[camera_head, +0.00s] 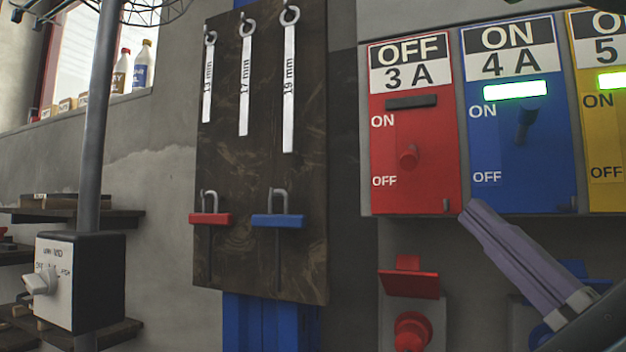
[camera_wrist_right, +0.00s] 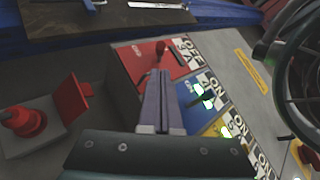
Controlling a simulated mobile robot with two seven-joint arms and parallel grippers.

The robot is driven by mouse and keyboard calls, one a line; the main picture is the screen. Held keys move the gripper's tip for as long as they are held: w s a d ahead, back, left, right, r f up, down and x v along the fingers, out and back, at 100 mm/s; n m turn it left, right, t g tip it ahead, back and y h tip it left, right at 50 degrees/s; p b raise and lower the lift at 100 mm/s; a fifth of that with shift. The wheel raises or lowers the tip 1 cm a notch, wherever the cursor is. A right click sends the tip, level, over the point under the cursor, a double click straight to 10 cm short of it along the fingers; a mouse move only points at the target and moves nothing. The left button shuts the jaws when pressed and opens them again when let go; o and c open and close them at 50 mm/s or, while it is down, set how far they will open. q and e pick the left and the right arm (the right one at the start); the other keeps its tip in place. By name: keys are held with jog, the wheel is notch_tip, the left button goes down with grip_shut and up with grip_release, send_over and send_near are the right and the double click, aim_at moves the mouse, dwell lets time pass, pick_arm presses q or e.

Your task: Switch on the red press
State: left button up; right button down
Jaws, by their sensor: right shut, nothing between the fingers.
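The red switch panel (camera_head: 420,190) reads OFF and 3 A, and its indicator bar (camera_head: 411,102) is dark. Its red lever (camera_head: 408,157) sits between the ON and OFF labels, nearer the OFF label. In the wrist view the red panel (camera_wrist_right: 135,62) and lever (camera_wrist_right: 160,50) lie just beyond my fingers. My right gripper (camera_head: 472,213) is shut and empty, its tips near the lower edge between the red and blue panels, to the lower right of the red lever. It also shows in the wrist view (camera_wrist_right: 158,78). My left gripper is not in view.
The blue panel (camera_head: 550,185), lit green with its lever up, and a yellow panel (camera_head: 608,140) stand to the right. Below the red panel are a red flap (camera_head: 408,283) and red button (camera_head: 412,332). A dark tool board (camera_head: 263,190) hangs left.

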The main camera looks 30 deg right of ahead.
aim_at(410, 157)
jog(key=shift+p+x, duration=0.6)
jog(key=shift+x, duration=2.5)
jog(key=shift+h, duration=0.3)
